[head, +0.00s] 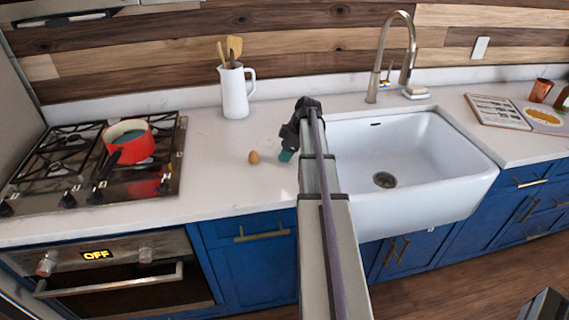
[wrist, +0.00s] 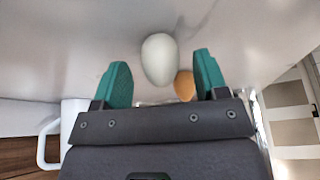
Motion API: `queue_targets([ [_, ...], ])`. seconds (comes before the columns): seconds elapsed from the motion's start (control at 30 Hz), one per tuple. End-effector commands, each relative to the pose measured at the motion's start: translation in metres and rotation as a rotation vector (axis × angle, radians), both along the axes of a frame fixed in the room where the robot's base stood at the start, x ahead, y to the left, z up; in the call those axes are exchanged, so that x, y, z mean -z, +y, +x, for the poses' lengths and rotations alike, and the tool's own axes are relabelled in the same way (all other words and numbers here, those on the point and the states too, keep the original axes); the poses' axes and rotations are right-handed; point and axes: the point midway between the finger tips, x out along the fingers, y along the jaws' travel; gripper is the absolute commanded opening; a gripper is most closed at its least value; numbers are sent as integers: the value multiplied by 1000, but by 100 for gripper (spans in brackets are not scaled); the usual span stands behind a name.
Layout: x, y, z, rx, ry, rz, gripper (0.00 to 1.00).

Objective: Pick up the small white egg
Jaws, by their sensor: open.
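The small white egg (wrist: 159,60) lies on the pale counter in the wrist view, between the two teal fingers of my gripper (wrist: 162,64), with a gap on each side. My gripper is open and holds nothing. A brown egg (wrist: 184,86) lies beside the white egg, close to the right finger; I cannot tell if they touch. In the head view my gripper (head: 287,156) is low over the counter left of the sink, and the brown egg (head: 254,157) shows to its left. The white egg does not show in the head view.
A white pitcher (head: 235,92) with wooden utensils stands behind, near the wall. A red pot (head: 131,144) sits on the gas stove (head: 60,165) at left. The white sink (head: 410,150) lies right of my arm. Bare counter (head: 215,185) lies in front of the brown egg.

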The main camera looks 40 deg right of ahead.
Motion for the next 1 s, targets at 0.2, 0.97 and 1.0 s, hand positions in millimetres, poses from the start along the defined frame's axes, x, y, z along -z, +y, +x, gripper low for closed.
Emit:
queue_targets([
  [0.2, 15, 5, 4, 1, 0, 0, 67],
  [0.97, 15, 4, 4, 1, 0, 0, 15],
  [1.0, 15, 4, 4, 1, 0, 0, 15],
])
